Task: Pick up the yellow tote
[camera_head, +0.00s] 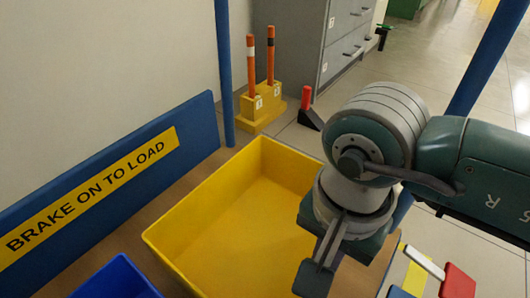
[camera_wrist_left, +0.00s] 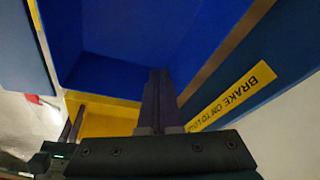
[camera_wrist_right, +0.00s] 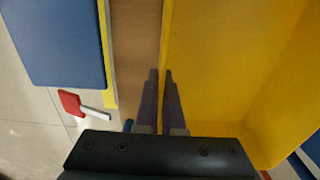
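The yellow tote (camera_head: 250,225) is a wide open-topped box on a brown surface in the middle of the head view, and it looks empty. My right gripper (camera_head: 322,268) is at the tote's right wall, fingers pointing down. In the right wrist view its fingers (camera_wrist_right: 160,85) lie on either side of the tote's wall (camera_wrist_right: 168,40), with only a narrow gap between them. My left gripper is outside the head view. In the left wrist view its fingers (camera_wrist_left: 158,85) are together over a blue bin (camera_wrist_left: 120,40), and part of the yellow tote (camera_wrist_left: 100,118) shows beside them.
A blue bin (camera_head: 118,280) stands close to the tote at lower left. A blue board with a yellow "BRAKE ON TO LOAD" label (camera_head: 90,195) borders the left side. Blue posts (camera_head: 224,70) rise at the corners. A yellow block with orange rods (camera_head: 260,105) and a grey cabinet (camera_head: 315,45) stand behind.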

